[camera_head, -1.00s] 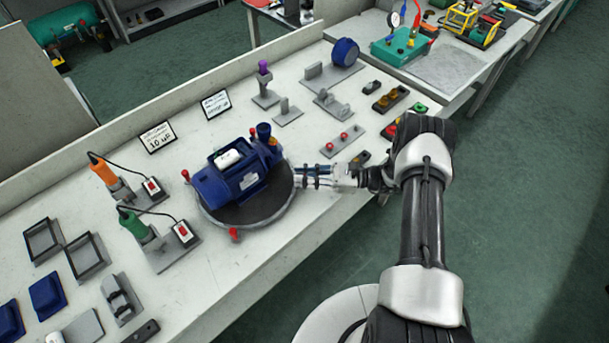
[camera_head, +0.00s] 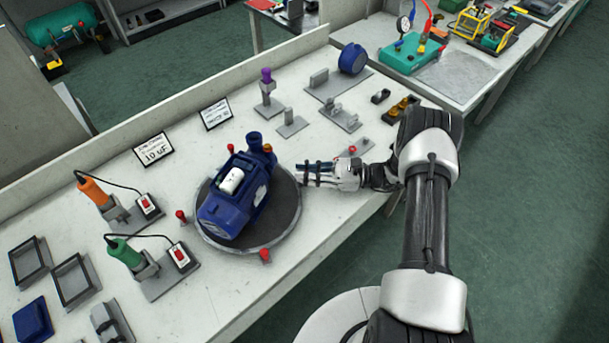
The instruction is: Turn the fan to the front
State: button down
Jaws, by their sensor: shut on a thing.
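A blue pump with a motor (camera_head: 238,192) lies on a round dark turntable (camera_head: 284,215) on the workbench. Its motor end, where the fan seems to be, points to the lower left, towards the bench's front edge. The pump's port end points to the upper right. Red pegs stand on the turntable's rim at the left (camera_head: 181,216) and at the front (camera_head: 265,255); another shows partly behind the pump. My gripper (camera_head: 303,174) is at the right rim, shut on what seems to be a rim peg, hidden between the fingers.
Left of the turntable stand an orange tool (camera_head: 94,191) and a green tool (camera_head: 124,252), with corded switches. Two label cards (camera_head: 153,150) stand behind. Grey fixtures (camera_head: 292,123) and a purple-handled tool (camera_head: 266,80) are at the back right. The bench in front of the turntable is clear.

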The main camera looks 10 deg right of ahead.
jog(key=shift+s+d, duration=0.15)
jog(key=shift+d, duration=0.1)
jog(key=c, duration=1.7)
grip_release()
jog(key=shift+d, duration=0.1)
jog(key=shift+o, duration=0.9)
jog(key=shift+s, duration=0.1)
notch_tip(320, 180, up, 10)
jog(key=shift+c, duration=0.6)
